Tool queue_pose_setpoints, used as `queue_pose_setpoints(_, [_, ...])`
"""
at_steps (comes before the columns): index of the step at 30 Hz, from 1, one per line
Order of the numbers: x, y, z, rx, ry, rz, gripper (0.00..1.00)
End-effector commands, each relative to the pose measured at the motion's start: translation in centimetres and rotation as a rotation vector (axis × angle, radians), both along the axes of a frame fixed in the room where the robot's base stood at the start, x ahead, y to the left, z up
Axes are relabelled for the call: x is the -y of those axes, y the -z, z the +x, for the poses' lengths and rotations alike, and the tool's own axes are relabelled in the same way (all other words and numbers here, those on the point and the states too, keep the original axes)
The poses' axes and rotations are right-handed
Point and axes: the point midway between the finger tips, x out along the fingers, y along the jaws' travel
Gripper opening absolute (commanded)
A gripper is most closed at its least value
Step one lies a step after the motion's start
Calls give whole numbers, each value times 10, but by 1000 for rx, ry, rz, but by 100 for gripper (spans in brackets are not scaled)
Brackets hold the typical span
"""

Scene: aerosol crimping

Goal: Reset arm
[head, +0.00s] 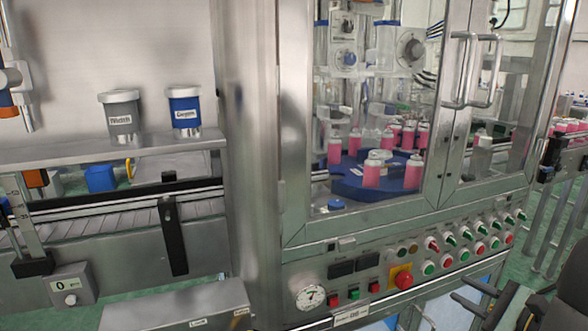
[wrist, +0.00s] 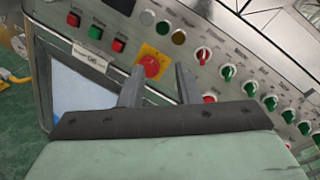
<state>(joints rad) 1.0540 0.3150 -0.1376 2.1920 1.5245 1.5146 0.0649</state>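My gripper (head: 459,288) is at the lower right of the head view, in front of the machine's control panel. In the wrist view my gripper (wrist: 160,70) shows two grey fingers spread apart with nothing between them. The red emergency stop button (wrist: 151,66) on its yellow plate appears between and beyond the fingertips. This button (head: 403,280) also shows in the head view, left of the gripper. I cannot tell the exact distance from fingertips to panel.
Behind the closed glass doors, pink cans (head: 372,174) stand on a blue turntable (head: 346,188).

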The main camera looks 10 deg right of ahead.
Motion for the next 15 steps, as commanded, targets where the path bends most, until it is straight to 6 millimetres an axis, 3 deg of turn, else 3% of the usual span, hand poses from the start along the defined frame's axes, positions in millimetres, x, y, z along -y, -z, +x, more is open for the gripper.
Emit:
queue_pose_setpoints(1, [-38,-17,10,-40,-110,-45,30])
queue_pose_setpoints(5, [-138,-30,11,-172,-430,-215,30])
queue_pose_setpoints(9, [-239,-45,-26,-287,-840,-523,30])
queue_pose_setpoints(12, [-282,-53,-66,-320,-1132,-816,30])
queue_pose_setpoints(15, [-299,-63,-98,-295,-1375,-1124,30])
